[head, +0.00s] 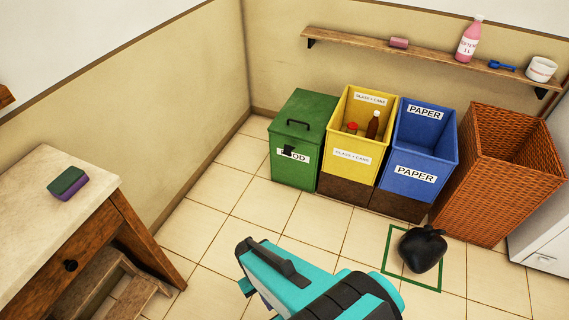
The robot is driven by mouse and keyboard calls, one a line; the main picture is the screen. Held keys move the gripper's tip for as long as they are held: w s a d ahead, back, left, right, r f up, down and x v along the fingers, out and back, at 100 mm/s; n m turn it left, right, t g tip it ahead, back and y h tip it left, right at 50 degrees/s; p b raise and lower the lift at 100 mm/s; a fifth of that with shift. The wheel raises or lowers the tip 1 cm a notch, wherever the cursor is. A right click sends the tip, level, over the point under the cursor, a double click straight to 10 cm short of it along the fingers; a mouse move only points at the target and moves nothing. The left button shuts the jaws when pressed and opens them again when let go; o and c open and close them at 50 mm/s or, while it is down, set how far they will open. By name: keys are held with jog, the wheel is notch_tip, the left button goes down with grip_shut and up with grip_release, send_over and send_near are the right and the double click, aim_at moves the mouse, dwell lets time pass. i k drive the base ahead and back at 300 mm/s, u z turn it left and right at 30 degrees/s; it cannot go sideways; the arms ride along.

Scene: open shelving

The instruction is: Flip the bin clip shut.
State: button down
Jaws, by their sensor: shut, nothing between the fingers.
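The green food bin (296,118) stands in the back corner with its lid down and a black handle on the lid. A small black clip (288,150) sits at the upper front of the bin, partly over the white label. I cannot make out the clip's exact position at this size. My gripper (246,262), teal and black, is at the bottom centre, nearer the camera than the bin and well apart from it. It is shut and empty. Its fingertips are hard to make out from this angle.
A yellow bin (352,155) with bottles and a blue paper bin (416,172) stand right of the green one, then a wicker basket (490,190). A black bag (421,251) lies in a green floor square. A wooden cabinet (60,220) is at left. The middle floor is clear.

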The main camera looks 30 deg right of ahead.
aim_at(287, 148)
jog(key=z, duration=0.05)
jog(key=i, duration=1)
jog(key=u, duration=0.1)
